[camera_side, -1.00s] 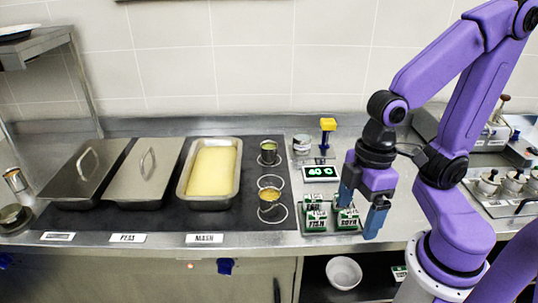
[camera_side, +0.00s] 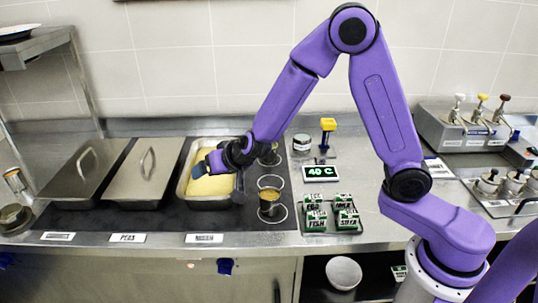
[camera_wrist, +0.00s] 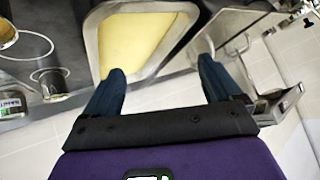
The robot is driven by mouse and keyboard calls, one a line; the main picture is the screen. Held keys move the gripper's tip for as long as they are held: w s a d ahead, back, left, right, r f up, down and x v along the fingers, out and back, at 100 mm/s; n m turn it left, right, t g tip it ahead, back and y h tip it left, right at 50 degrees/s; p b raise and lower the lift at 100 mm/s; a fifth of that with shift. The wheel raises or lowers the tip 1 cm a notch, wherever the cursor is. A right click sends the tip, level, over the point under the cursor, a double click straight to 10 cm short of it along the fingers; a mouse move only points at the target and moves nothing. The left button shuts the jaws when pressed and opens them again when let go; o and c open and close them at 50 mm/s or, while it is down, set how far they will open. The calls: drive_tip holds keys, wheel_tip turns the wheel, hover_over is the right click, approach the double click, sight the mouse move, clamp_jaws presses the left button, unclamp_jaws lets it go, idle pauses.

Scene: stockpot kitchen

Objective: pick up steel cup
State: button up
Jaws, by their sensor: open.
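Two small steel cups stand on the dark strip right of the yellow tray. The front steel cup (camera_side: 269,205) holds something amber and also shows at the upper left of the wrist view (camera_wrist: 8,34). The back steel cup (camera_side: 268,157) is partly hidden by my arm. My gripper (camera_side: 203,167) is over the tray, left of both cups, with its fingers toward the left. In the wrist view my gripper (camera_wrist: 161,66) is open with nothing between its fingers. Neither cup is between them.
The tray (camera_side: 182,191) of yellow mash lies below my gripper. Two lidded pans (camera_side: 142,172) stand to its left. A temperature display (camera_side: 320,173) and a rack of green-and-white blocks (camera_side: 331,214) are to the right. An empty marked ring lies between the cups.

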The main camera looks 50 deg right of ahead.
sight(271, 159)
drive_tip(key=w+d+m+h, duration=0.1)
drive_tip(key=d+h, duration=0.1)
drive_tip(key=d, duration=0.1)
drive_tip(key=d+f+m+h, duration=0.1)
drive_tip(key=d+m+h, duration=0.1)
drive_tip(key=d, duration=0.1)
drive_tip(key=w+d+f+m+h, duration=0.1)
drive_tip(key=d+h, duration=0.1)
drive_tip(key=d, duration=0.1)
drive_tip(key=shift+w+f, duration=0.25)
drive_tip(key=shift+w, duration=0.05)
drive_tip(key=s+d+f+m+g+h, duration=0.1)
drive_tip(key=s+d+m+g+h, duration=0.15)
drive_tip(key=d+h, duration=0.35)
drive_tip(key=shift+m+y, duration=0.45)
drive_tip(key=shift+y, duration=0.15)
drive_tip(key=x, duration=1.3)
drive_tip(key=shift+d+r, duration=0.25)
drive_tip(key=shift+r, duration=0.1)
drive_tip(key=shift+d+r+x, duration=0.1)
drive_tip(key=shift+r+x, duration=0.05)
drive_tip(key=shift+x, duration=1.15)
drive_tip(key=shift+d+r+x, duration=0.1)
drive_tip(key=shift+r+x, duration=0.05)
drive_tip(key=shift+x, duration=1.1)
drive_tip(key=c, duration=1.2)
